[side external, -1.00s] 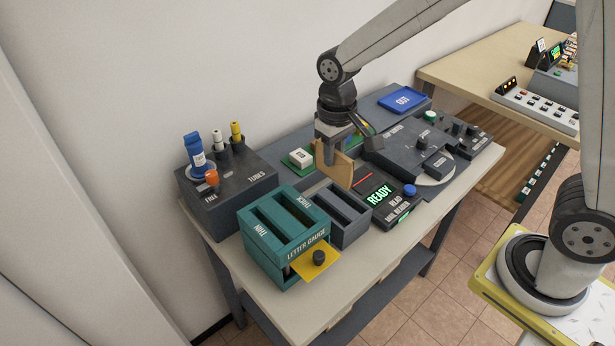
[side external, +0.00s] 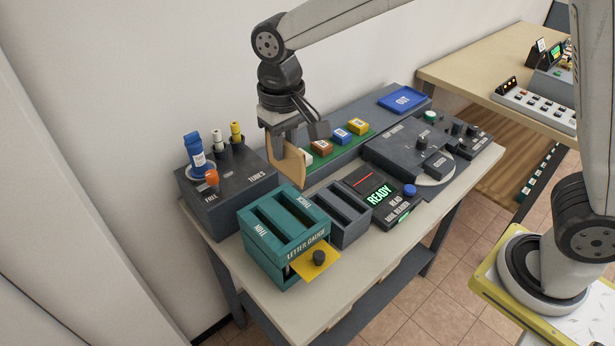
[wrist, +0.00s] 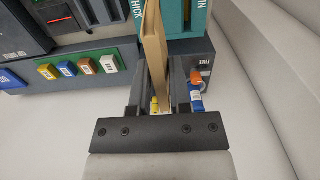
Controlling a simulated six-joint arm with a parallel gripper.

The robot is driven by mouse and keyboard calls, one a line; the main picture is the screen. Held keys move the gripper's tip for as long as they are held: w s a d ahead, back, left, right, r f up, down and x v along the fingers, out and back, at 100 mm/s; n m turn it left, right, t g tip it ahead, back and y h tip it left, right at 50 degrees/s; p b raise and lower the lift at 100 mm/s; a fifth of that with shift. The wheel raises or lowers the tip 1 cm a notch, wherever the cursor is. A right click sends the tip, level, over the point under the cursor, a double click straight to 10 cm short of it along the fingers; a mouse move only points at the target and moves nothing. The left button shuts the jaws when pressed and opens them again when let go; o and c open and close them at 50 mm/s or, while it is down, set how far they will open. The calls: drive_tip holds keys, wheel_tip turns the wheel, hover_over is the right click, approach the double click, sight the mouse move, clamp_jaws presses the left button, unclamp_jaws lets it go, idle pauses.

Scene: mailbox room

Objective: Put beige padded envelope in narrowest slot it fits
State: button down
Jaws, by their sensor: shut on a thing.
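The beige padded envelope (side external: 287,160) hangs on edge below my gripper (side external: 283,135), which is shut on its upper part. In the wrist view the envelope (wrist: 154,55) stands between the two fingers (wrist: 155,95). The teal letter gauge (side external: 285,235) has two slots, marked THIN (side external: 262,233) and THICK (side external: 297,207). The envelope is above and behind the gauge, near its THICK end and apart from the slots in the side view. A yellow plate with a black knob (side external: 318,257) sticks out of the gauge's front. The envelope's thickness against the slots cannot be judged.
A grey slotted rack (side external: 338,213) stands right of the gauge, beside the mail reader (side external: 378,195) showing READY. The tube block (side external: 228,185) with upright tubes is at left. Several coloured blocks line a green strip (side external: 340,148). A blue OUT tray (side external: 404,98) lies at the back right.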

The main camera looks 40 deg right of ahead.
drive_tip(key=a+f, duration=0.4)
drive_tip(key=f, duration=0.1)
drive_tip(key=shift+a, duration=0.35)
drive_tip(key=shift+s+f, duration=0.1)
drive_tip(key=shift+f, duration=0.05)
drive_tip(key=shift+f, duration=2)
drive_tip(key=shift+f, duration=1.05)
idle(0.5)
drive_tip(key=shift+r, duration=0.15)
drive_tip(key=shift+r, duration=1.35)
